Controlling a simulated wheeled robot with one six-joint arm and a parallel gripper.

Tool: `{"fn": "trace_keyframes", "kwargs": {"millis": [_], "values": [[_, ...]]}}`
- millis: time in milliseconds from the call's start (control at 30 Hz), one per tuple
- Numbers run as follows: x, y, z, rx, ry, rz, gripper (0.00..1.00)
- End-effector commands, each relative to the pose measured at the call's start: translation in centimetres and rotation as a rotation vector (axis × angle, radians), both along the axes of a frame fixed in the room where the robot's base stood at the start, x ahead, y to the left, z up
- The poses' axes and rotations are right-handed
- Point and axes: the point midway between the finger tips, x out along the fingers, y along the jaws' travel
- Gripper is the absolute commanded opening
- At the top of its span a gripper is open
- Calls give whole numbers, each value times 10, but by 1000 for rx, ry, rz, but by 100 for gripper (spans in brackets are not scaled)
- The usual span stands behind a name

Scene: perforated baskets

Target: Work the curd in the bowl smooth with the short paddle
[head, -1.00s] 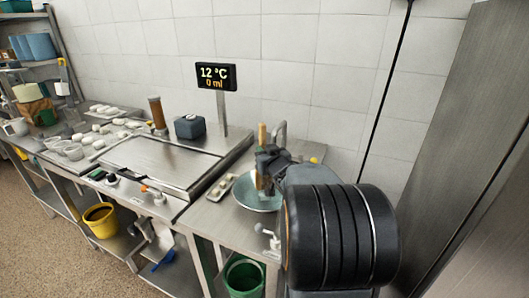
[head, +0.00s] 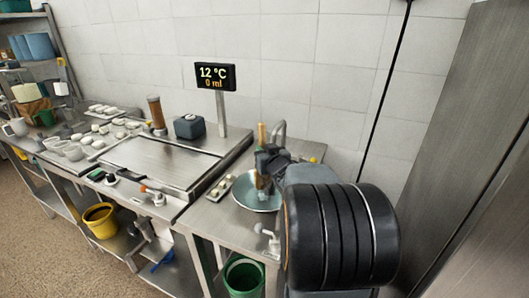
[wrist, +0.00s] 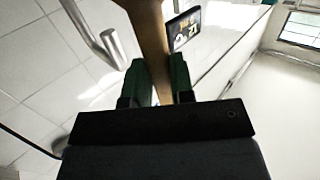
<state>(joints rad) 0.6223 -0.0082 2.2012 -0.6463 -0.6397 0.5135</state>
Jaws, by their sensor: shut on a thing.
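The short paddle (head: 261,133) is wooden, and its handle sticks up above my gripper in the head view. My gripper (wrist: 164,78) has green fingers and is shut on the paddle, whose wooden shaft (wrist: 151,35) runs up between them in the wrist view. The pale blue-green bowl (head: 245,196) stands on the steel counter below the gripper. The paddle's lower end reaches down into the bowl area. I cannot tell whether it touches the bottom. The curd cannot be made out in the bowl.
A curved metal tap (head: 280,128) rises behind my gripper.

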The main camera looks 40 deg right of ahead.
Motion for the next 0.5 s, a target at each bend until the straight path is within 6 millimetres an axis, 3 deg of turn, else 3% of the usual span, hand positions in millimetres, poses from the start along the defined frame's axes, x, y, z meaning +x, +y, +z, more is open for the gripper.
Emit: {"fn": "trace_keyframes", "kwargs": {"millis": [500], "values": [[-2, -9, -3, -1, -2, 1, 0]]}}
